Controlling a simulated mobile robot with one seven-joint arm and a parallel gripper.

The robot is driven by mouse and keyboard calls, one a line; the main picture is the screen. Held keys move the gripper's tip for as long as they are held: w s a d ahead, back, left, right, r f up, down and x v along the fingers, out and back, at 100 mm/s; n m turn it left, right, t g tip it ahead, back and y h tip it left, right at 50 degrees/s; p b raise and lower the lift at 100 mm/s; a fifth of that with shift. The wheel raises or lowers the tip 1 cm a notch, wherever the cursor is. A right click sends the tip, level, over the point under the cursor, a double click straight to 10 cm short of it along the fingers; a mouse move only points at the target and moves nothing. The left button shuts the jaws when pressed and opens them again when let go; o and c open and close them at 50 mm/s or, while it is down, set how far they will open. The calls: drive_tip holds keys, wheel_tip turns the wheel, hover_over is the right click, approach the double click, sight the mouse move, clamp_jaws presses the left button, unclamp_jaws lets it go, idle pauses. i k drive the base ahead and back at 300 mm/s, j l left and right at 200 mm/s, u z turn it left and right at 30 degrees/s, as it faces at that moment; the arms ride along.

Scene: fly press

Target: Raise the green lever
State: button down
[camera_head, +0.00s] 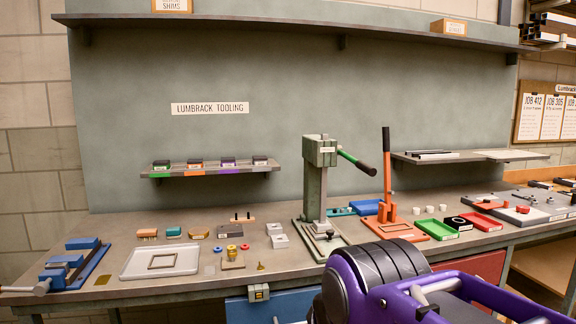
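The green lever (352,158) is fixed to the right side of the head of a grey-green press (315,185) on the workbench. It slopes down to the right from the head and ends in a black grip (366,169). Nothing is touching the lever. My purple and dark grey arm fills the lower right, in front of the bench and well below the lever. My gripper's fingers cannot be made out in this view.
An orange lever (387,152) with a black top stands upright on an orange base, close right of the green lever. A small shelf (195,172) is left of the press. Small parts and trays, including a green tray (436,228), cover much of the bench. Open air lies above the bench.

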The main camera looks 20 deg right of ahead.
sight(369, 170)
drive_tip(key=i+j, duration=0.2)
drive_tip(key=j, duration=0.15)
drive_tip(key=i+j, duration=0.2)
drive_tip(key=j, duration=0.15)
drive_tip(key=i+j+z, duration=0.2)
drive_tip(key=j, duration=0.15)
drive_tip(key=i+j+z, duration=0.2)
drive_tip(key=j+z, duration=0.1)
drive_tip(key=z, duration=1.1)
drive_tip(key=k+l, duration=0.05)
